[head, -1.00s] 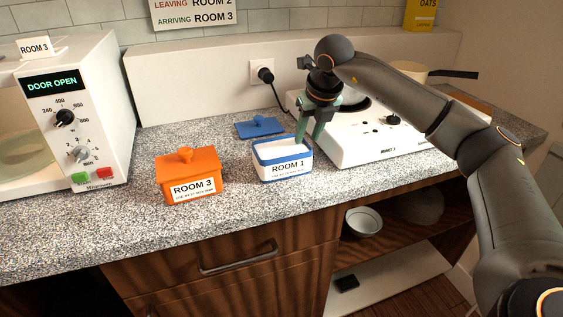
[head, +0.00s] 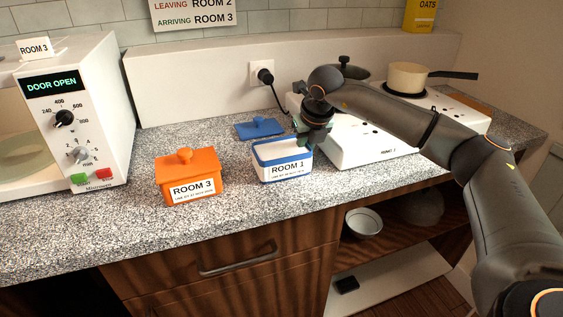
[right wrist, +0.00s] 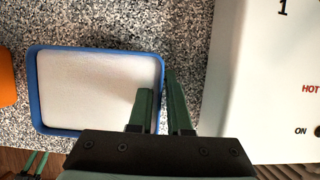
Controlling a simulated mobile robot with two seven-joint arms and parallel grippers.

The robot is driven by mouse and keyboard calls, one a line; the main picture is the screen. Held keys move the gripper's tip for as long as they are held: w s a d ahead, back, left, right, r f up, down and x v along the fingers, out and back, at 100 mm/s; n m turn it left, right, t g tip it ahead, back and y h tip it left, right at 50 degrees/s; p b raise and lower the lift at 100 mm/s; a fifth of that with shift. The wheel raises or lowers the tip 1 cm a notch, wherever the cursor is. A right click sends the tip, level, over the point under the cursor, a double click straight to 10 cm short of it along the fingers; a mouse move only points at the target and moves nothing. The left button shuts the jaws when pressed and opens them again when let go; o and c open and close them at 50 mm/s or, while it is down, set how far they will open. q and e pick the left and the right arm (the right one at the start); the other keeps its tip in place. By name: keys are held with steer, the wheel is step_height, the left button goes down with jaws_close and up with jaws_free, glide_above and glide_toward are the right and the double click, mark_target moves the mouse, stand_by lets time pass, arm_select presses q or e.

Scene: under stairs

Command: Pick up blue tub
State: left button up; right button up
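The blue tub (head: 266,172), with a blue rim, white inside and a "ROOM 1" label, stands upright on the speckled counter. It also shows in the right wrist view (right wrist: 90,90). My right gripper (head: 311,146) is at the tub's right end, pointing down. In the right wrist view its green fingers (right wrist: 158,95) straddle the right wall, one inside and one outside. They look apart, with small gaps to the rim. The tub's blue lid (head: 259,128) lies behind it. My left gripper (right wrist: 34,164) shows small and low in the right wrist view, its fingers apart.
An orange lidded tub (head: 188,178) labelled "ROOM 3" stands left of the blue tub. A white hob (head: 365,147) is close on the right, with a cream pan (head: 407,78) on it. A microwave (head: 100,130) reading "DOOR OPEN" stands at left. The front counter is clear.

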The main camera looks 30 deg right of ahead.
jaws_close()
steer(key=shift+r, duration=0.2)
stand_by(1.1)
steer(key=shift+r, duration=1.3)
steer(key=s+a+r, duration=0.8)
steer(key=a+r, duration=0.2)
steer(key=a, duration=0.1)
steer(key=shift+s, duration=0.35)
stand_by(1.7)
